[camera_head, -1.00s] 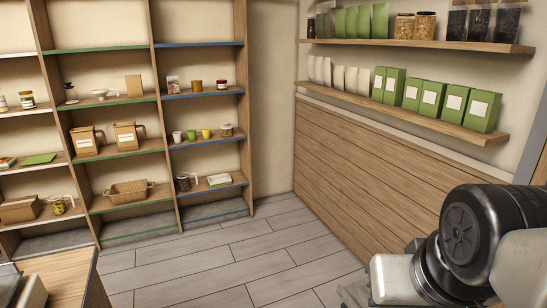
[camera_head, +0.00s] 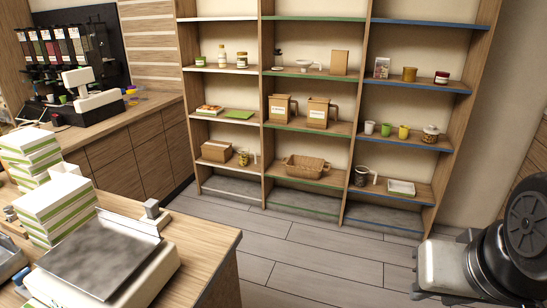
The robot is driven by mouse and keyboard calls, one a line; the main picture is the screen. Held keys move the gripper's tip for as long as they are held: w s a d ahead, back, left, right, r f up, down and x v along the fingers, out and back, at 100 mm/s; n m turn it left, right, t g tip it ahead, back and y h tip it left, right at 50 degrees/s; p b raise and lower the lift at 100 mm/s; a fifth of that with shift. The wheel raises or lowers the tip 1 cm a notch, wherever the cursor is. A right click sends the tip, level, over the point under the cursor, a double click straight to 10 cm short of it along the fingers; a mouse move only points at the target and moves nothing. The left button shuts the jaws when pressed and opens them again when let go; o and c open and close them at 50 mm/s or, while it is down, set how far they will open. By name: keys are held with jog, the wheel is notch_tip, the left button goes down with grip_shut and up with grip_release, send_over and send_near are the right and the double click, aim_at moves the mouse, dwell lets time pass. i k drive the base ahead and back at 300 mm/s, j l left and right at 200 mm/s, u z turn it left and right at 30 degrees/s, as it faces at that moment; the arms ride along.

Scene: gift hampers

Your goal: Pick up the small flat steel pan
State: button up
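A flat grey steel plate (camera_head: 100,256) lies on top of a white scale on the wooden counter at the lower left. It is the clearest flat steel surface in view, but I cannot tell whether it is the small steel pan. Part of another grey tray-like thing (camera_head: 8,264) shows at the left edge, cut off by the frame. Part of my arm shows at the lower right, well apart from the counter. My gripper's fingers are not in view.
White-and-green box stacks (camera_head: 62,208) stand on the counter (camera_head: 205,250) beside the scale. A shelf unit (camera_head: 262,120) with jars, cups and baskets stands at the back. Grey floor (camera_head: 300,262) is clear between.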

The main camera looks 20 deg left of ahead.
aim_at(96, 260)
jog(key=i+u, duration=0.3)
jog(key=u, duration=0.2)
jog(key=i+u, duration=0.25)
jog(key=u, duration=0.25)
jog(key=i+l+u, duration=0.25)
jog(key=u, duration=0.25)
jog(key=i+u, duration=0.2)
jog(key=u, duration=0.25)
jog(key=i+l+u, duration=0.15)
jog(key=u, duration=0.3)
jog(key=i+l+u, duration=0.15)
jog(key=u, duration=0.3)
